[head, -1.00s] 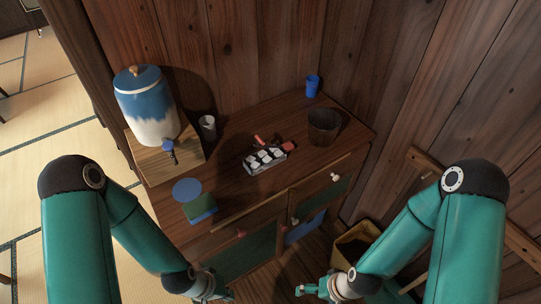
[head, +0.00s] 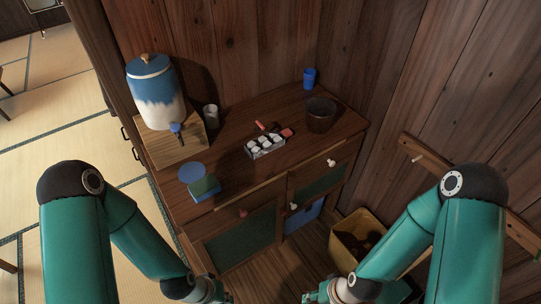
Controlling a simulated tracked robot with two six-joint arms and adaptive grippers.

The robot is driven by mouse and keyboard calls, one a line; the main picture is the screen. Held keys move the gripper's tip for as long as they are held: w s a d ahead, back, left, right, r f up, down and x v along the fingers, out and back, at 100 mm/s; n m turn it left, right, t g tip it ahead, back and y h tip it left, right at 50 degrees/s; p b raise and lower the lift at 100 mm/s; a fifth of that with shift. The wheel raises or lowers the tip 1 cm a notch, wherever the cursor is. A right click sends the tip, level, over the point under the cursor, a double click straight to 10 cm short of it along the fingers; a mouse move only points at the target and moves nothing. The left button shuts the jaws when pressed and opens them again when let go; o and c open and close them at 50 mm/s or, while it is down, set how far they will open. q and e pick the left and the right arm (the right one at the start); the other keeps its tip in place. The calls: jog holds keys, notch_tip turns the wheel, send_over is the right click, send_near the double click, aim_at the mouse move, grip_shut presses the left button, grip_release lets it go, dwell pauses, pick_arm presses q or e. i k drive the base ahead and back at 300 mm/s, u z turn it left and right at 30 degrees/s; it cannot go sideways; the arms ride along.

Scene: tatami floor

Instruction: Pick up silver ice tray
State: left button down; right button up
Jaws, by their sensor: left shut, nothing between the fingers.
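The silver ice tray (head: 266,151) lies on the wooden cabinet top, near the middle of its front part, with several white pieces in it. My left gripper (head: 218,296) is at the bottom edge of the head view, partly cut off, shut and empty, below and in front of the cabinet. My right gripper (head: 312,298) is also at the bottom edge, only partly in view, and its fingers are too small and cut off to judge. Both grippers are well apart from the tray.
On the cabinet (head: 240,128) stand a blue-and-white dispenser (head: 157,95), a grey cup (head: 211,115), a blue cup (head: 309,77) and a dark bucket (head: 320,114). A blue disc (head: 192,172), a green-blue sponge (head: 205,188) and red-handled tool (head: 262,126) lie there. A yellowish bin (head: 352,237) stands right.

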aim_at(256, 148)
jog(key=k, duration=0.7)
jog(key=z, duration=0.9)
jog(key=i, duration=1.65)
jog(key=u, duration=2.05)
jog(key=i, duration=0.3)
jog(key=u, duration=0.15)
